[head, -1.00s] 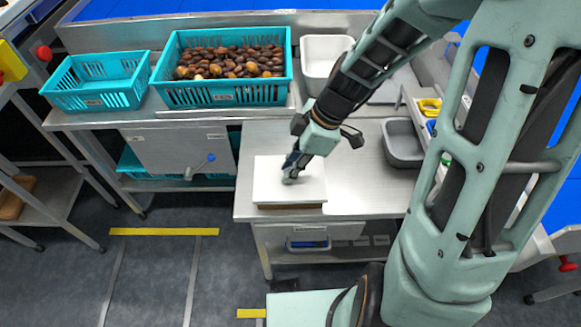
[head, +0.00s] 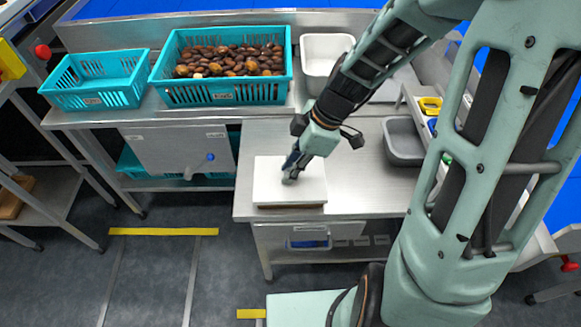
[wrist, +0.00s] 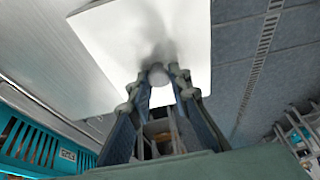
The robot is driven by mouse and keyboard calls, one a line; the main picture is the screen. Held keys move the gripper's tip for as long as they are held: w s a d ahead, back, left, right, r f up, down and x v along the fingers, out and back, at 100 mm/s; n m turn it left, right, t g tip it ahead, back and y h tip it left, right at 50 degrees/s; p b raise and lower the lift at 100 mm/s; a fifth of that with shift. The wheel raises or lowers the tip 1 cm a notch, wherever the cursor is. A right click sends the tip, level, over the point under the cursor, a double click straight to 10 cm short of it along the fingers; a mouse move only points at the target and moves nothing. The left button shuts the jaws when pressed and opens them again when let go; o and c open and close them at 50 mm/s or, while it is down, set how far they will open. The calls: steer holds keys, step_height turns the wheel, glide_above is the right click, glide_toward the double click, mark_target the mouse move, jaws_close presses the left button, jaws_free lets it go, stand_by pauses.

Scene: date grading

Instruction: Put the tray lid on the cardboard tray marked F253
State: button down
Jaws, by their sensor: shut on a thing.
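The tray lid (head: 268,184) is a flat white plate with a small round knob (wrist: 158,74). My gripper (head: 290,179) is shut on the knob from above. In the wrist view the lid (wrist: 110,50) lies flat beyond my fingertips (wrist: 158,82). The brown cardboard tray (head: 290,206) shows only as a thin edge under the lid's front side, on the steel table. The lid hides the rest of the tray. I cannot tell whether the lid rests fully on it, and no F253 mark is readable.
Teal crates stand at the back left, one empty (head: 95,98) and one full of dates (head: 220,95). A white bin (head: 324,48) stands behind and a grey bin (head: 403,140) to the right. The steel table (head: 360,195) is clear right of the lid.

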steer(key=shift+f, duration=0.25)
steer(key=c, duration=1.7)
jaws_free()
steer(key=shift+o, duration=0.6)
steer(key=shift+o, duration=1.4)
steer(key=shift+r, duration=0.1)
steer(key=shift+r+p, duration=2.1)
steer(key=shift+r, duration=1.35)
